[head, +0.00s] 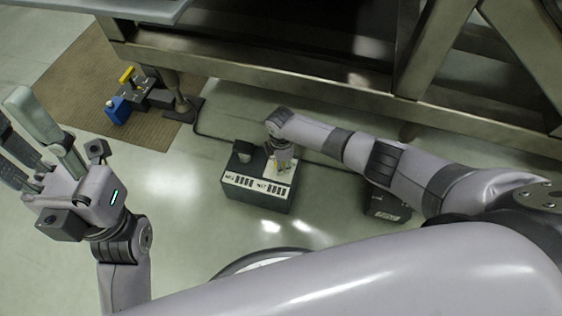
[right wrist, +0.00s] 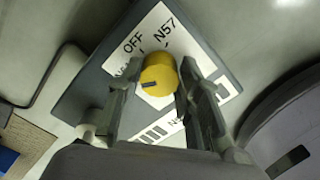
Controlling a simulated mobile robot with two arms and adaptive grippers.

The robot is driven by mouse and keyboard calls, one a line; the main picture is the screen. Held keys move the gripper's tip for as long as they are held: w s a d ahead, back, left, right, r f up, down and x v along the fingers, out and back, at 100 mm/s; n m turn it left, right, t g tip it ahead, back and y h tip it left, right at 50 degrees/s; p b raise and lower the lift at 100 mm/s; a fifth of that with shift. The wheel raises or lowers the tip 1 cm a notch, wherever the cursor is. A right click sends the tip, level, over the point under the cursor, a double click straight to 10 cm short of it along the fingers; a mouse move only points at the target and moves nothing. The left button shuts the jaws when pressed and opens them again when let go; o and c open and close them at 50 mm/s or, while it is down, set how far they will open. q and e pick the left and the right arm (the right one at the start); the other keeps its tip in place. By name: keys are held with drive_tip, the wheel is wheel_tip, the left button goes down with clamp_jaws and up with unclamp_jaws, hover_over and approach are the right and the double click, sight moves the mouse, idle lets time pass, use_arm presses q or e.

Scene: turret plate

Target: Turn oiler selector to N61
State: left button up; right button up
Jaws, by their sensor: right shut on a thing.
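The oiler selector is a yellow knob (right wrist: 158,74) on a dark box with a white label panel (head: 243,182). In the right wrist view the panel (right wrist: 190,68) reads OFF and N57, and another N label is partly covered. A dark mark shows on the knob's near side; which label it points at I cannot tell. My right gripper (right wrist: 158,82) is shut on the knob with a finger on either side. In the head view my right gripper (head: 282,165) comes down onto the box's right half. My left gripper (head: 40,140) is open and empty, raised at the left.
A brown mat (head: 110,95) at the upper left bears a small device with blue and yellow parts (head: 119,108). A heavy metal frame (head: 300,83) spans the back. A dark box (head: 386,204) sits under my right arm. A cable runs along the floor. Clear floor lies left of the selector box.

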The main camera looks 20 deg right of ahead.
idle(0.3)
drive_tip(key=o, duration=1.2)
drive_tip(key=shift+c, duration=0.2)
wheel_tip(320, 180, up, 12)
idle(0.4)
